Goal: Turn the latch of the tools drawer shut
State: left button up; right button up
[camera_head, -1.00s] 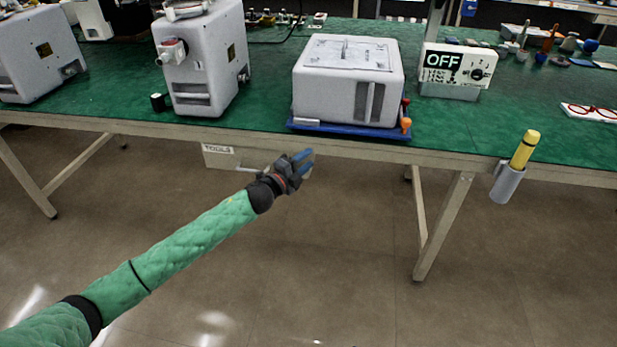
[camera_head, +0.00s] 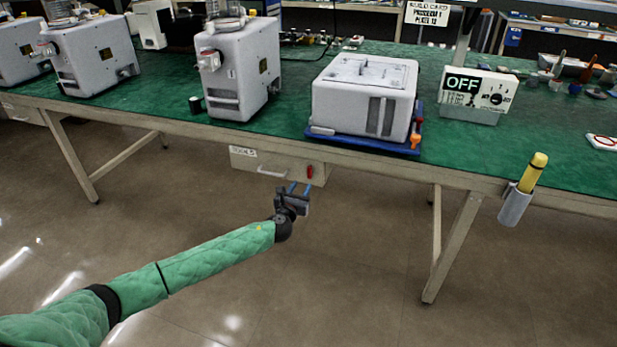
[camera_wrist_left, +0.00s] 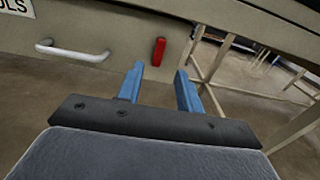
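The tools drawer (camera_head: 240,163) hangs under the bench top, flush with its housing as far as I can see. It has a pale bar handle (camera_head: 270,173) and, to the right, a small red latch (camera_head: 309,171). In the left wrist view the red latch (camera_wrist_left: 158,51) stands upright on the drawer front, right of the white handle (camera_wrist_left: 72,51). My left gripper (camera_head: 300,188) is open and empty, its two blue fingers (camera_wrist_left: 160,85) apart. They point toward the drawer front just below the latch, not touching it. My right gripper is not in view.
The bench edge (camera_head: 400,168) overhangs the drawer. A yellow tool (camera_head: 533,172) sits in a holder at right. Floor below is clear.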

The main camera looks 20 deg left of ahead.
aim_at(309, 173)
pick_arm(q)
jog(key=shift+w, duration=3.9)
jog(key=shift+f, duration=0.1)
grip_shut()
